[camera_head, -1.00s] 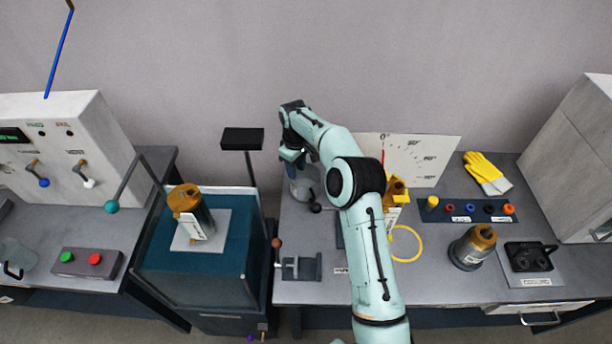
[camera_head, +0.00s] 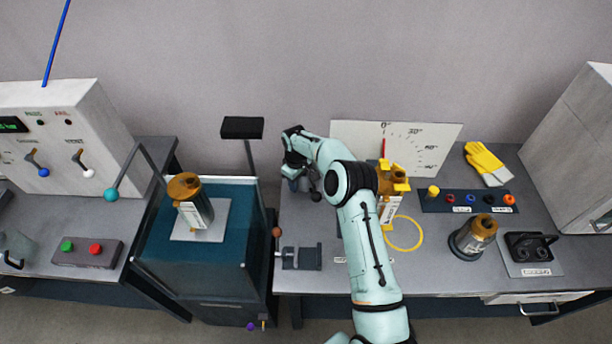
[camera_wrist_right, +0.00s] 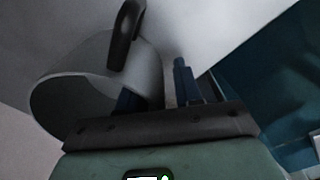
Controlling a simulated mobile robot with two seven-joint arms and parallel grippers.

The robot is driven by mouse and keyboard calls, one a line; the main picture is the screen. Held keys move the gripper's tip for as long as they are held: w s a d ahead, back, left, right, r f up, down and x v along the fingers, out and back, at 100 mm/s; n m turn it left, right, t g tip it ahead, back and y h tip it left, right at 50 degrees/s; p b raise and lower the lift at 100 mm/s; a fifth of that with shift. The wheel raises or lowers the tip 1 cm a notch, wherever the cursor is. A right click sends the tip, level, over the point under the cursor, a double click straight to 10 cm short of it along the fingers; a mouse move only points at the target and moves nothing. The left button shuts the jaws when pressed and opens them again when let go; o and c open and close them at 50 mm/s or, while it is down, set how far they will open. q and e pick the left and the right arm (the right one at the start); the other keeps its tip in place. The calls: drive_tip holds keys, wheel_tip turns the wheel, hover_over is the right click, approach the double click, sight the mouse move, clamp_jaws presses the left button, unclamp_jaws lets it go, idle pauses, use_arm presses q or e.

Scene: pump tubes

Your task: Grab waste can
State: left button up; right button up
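A pale grey cylindrical can with a black handle, which looks like the waste can (camera_wrist_right: 78,80), fills the left of the right wrist view, its round opening facing left. My right gripper (camera_wrist_right: 158,90) has two dark blue fingers a short way apart at the can's near right side. One finger overlaps the can and the other stands at its right edge. Whether they press on its wall cannot be told. In the head view the right gripper (camera_head: 297,182) is at the back left of the middle bench; the can is mostly hidden there. My left gripper is not in view.
A yellow-topped holder (camera_head: 393,180) and dial board (camera_head: 350,134) stand to the right. The teal-topped tank (camera_head: 160,255) with a brown-capped pump (camera_head: 190,200) is left. A grey clamp (camera_head: 302,257) sits at the bench's front.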

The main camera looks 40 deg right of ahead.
drive_tip(key=shift+w+f, duration=0.1)
drive_tip(key=shift+f, duration=0.3)
clamp_jaws()
drive_tip(key=shift+r, duration=0.15)
